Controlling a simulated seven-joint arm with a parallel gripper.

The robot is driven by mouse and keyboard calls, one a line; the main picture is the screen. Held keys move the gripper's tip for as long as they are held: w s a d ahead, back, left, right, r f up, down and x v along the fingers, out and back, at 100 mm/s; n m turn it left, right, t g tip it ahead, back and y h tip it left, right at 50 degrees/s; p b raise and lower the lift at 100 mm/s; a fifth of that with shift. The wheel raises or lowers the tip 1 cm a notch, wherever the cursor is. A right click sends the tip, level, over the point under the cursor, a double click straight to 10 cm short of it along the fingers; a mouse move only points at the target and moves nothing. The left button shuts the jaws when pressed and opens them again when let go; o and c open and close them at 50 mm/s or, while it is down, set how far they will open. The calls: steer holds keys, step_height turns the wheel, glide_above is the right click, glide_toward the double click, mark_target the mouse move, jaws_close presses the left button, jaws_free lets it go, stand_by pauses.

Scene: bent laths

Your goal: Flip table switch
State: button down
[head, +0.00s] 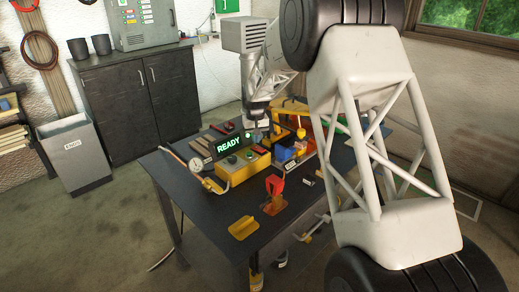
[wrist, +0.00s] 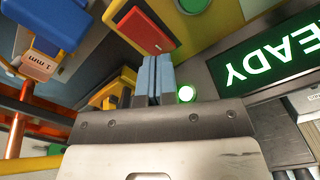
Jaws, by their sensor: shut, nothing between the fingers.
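My gripper (wrist: 154,68) is shut, its two blue-grey fingers together and empty. It also shows in the head view (head: 257,134), pointing down over the table's (head: 200,208) back middle. A red rectangular piece (wrist: 143,32), possibly a switch, lies on a yellow-edged panel beyond the fingertips in the wrist view. A glowing green lamp (wrist: 186,94) is just right of the fingers. I cannot tell whether the fingers touch anything. In the head view, a red upright lever-like part (head: 274,186) stands on an orange base near the table's front. Which part is the table switch is unclear.
A lit READY display (head: 229,145) stands beside a yellow control box (head: 243,168). A gauge (head: 196,163), blue block (head: 287,153) and orange frame (head: 300,112) crowd around my gripper. A yellow plate (head: 243,228) lies at the front. The table's left front is clear.

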mark_target(257, 147)
steer(key=shift+r, duration=2.35)
steer(key=shift+s+d+r, duration=0.2)
steer(key=shift+s+r, duration=0.05)
steer(key=shift+r, duration=0.05)
steer(key=s+d+r+m, duration=0.1)
steer(key=s+d+r, duration=0.4)
steer(key=s, duration=0.4)
steer(key=s+d+r+t, duration=0.1)
steer(key=s+d+r, duration=0.35)
steer(key=s, duration=0.45)
steer(key=s+d+r+m, duration=0.1)
steer(key=s+d+r, duration=0.4)
steer(key=s, duration=0.4)
steer(key=s+d+f, duration=0.1)
steer(key=s+d, duration=0.2)
steer(key=s, duration=1.3)
steer(key=s+d+f+m+t, duration=0.1)
steer(key=s+d, duration=0.2)
steer(key=s, duration=1.3)
steer(key=shift+d+f+t, duration=0.2)
steer(key=shift+d+t, duration=0.1)
